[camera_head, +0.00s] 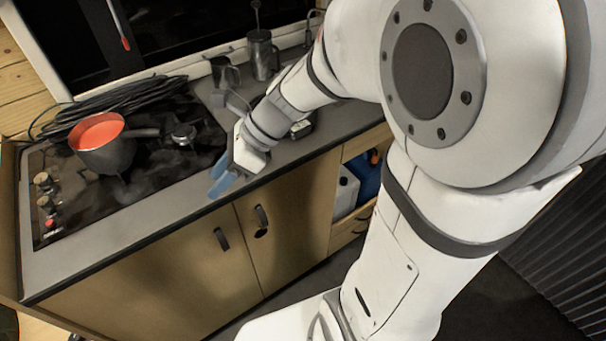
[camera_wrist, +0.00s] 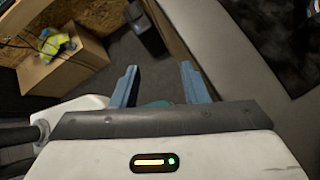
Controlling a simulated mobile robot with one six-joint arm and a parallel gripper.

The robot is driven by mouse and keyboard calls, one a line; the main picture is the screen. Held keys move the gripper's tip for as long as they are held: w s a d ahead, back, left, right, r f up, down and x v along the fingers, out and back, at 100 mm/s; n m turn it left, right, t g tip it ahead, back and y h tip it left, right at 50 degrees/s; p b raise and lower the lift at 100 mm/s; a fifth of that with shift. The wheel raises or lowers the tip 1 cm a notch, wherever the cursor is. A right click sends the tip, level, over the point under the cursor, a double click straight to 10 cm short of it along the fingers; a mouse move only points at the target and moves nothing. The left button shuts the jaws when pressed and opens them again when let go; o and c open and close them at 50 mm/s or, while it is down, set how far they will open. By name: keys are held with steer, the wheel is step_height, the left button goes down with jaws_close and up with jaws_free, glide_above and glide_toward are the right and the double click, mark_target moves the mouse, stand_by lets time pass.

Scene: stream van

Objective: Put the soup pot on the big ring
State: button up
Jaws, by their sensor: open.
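The soup pot (camera_head: 108,155), dark with orange-red soup inside, stands upright on the left part of the black hob (camera_head: 70,205). Its dark handle (camera_head: 143,132) points right. A bare burner ring (camera_head: 184,134) shows to the right of the pot. Another burner lies partly hidden under or beside the pot; I cannot tell which ring is the big one. My gripper (camera_head: 221,184) is open and empty, its blue fingers at the counter's front edge, right of the hob and apart from the pot. In the wrist view my gripper (camera_wrist: 159,84) has nothing between its fingers.
A coiled black cable (camera_head: 125,95) lies behind the pot. Metal mugs (camera_head: 262,55) stand at the back of the counter (camera_head: 285,150). Knobs (camera_head: 45,203) line the hob's left side. Cupboard doors (camera_head: 225,255) are below. The wrist view shows a cardboard box (camera_wrist: 68,65) on the floor.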

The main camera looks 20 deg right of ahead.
steer(key=s+d+n+t+h, duration=0.1)
steer(key=s+d+n+h, duration=0.1)
steer(key=n, duration=0.5)
steer(key=s+d+r+n+h, duration=0.1)
steer(key=s+d+n+h, duration=0.1)
steer(key=d+n+h, duration=0.2)
steer(key=s+d+n+t+h, duration=0.1)
steer(key=s+d+n+h, duration=0.2)
steer(key=d+n, duration=0.5)
steer(key=shift+r+n+t, duration=0.15)
steer(key=shift+n+t, duration=0.15)
steer(key=shift+n, duration=0.8)
steer(key=shift+a, duration=0.1)
